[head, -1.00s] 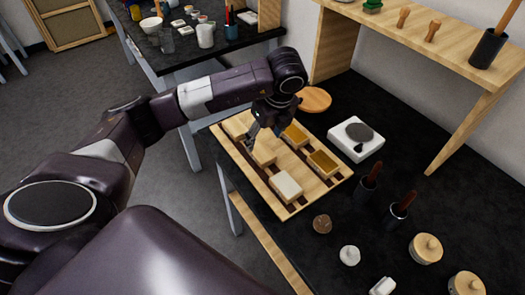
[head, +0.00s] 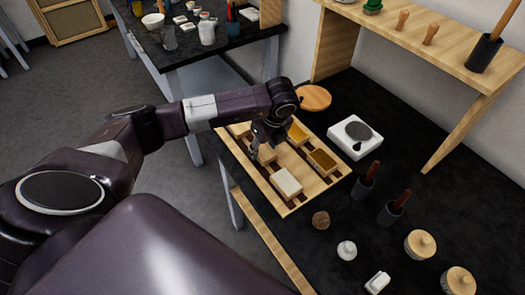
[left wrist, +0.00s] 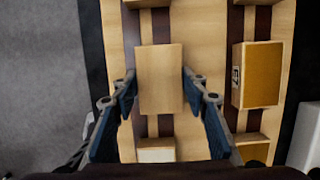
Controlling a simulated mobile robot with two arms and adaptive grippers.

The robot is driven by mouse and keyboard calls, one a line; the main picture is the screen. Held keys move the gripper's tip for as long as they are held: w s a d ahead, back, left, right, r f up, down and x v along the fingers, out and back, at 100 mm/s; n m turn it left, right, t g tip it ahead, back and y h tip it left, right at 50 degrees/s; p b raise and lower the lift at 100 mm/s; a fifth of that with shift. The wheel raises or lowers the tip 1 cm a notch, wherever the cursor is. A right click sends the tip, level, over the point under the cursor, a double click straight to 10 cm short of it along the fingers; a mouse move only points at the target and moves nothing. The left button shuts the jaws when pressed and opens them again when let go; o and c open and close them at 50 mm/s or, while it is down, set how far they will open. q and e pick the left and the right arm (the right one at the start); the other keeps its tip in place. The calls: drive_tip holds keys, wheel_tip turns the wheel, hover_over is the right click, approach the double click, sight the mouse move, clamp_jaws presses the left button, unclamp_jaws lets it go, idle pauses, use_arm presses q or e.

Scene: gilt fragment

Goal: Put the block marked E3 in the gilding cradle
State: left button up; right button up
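My left gripper (head: 256,152) is over the left row of a wooden tray (head: 298,207). In the left wrist view its fingers (left wrist: 160,88) are apart, one on each side of a plain wooden block (left wrist: 160,65). I cannot tell whether they touch it, and no mark shows on it. A gold-topped block marked E7 (left wrist: 258,75) lies to its right. I cannot read E3 on any block. Which thing is the gilding cradle is not clear to me. My right gripper is not in view.
The tray also holds a pale block (head: 286,183) and another gold-topped block (head: 297,132). A white device with a grey disc (head: 355,136), a round wooden board (head: 314,97) and dark cups with brown handles (head: 362,188) stand nearby. Dark tabletop is clear between them.

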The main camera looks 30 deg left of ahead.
use_arm(q)
drive_tip(key=c, duration=0.7)
drive_tip(key=shift+r, duration=0.15)
